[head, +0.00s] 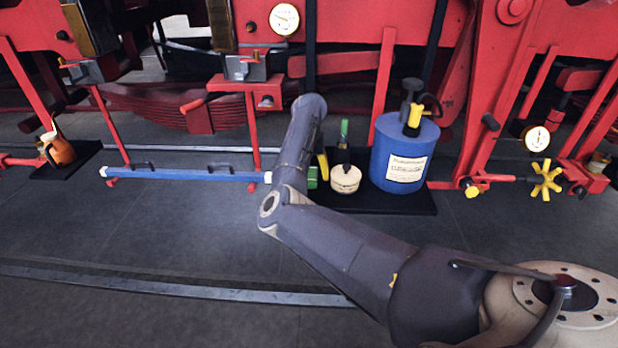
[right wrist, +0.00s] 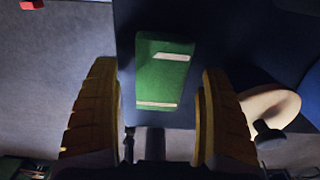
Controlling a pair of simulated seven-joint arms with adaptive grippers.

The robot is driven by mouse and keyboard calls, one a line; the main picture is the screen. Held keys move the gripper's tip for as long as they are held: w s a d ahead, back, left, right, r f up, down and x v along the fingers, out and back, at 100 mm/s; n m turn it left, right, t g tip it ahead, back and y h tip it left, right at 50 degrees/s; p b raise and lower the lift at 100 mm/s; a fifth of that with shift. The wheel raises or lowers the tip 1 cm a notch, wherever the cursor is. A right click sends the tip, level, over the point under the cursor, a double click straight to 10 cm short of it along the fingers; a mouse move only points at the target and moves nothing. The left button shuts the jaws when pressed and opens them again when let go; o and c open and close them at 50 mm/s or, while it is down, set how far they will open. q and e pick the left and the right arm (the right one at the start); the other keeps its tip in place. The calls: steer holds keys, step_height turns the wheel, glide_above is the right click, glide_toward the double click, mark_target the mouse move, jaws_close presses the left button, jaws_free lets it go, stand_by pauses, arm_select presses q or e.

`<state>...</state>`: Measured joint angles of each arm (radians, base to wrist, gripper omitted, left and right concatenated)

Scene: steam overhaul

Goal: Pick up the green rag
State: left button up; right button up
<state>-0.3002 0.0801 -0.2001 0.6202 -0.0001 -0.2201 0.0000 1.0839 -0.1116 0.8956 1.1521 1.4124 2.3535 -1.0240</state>
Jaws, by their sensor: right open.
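The green rag (right wrist: 165,75) is a folded green block with two pale stripes, lying on a dark mat. In the right wrist view it sits between the yellow fingers of my right gripper (right wrist: 160,78), with gaps on both sides. In the head view only a small green part of the rag (head: 312,178) shows beside my arm, which hides the rest. One yellow finger of my right gripper (head: 321,166) shows there, pointing down. The gripper is open and empty. My left gripper is not in view.
A cream pot (head: 345,179) with a green-handled tool stands just right of the rag; the pot also shows in the wrist view (right wrist: 272,106). A blue canister (head: 404,150) is further right. A blue bar (head: 190,174) lies left. Red machinery rises behind.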

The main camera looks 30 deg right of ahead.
steer(key=shift+f, duration=0.25)
steer(key=c, duration=1.3)
step_height(320, 180, up, 20)
steer(key=shift+r, duration=0.1)
stand_by(0.4)
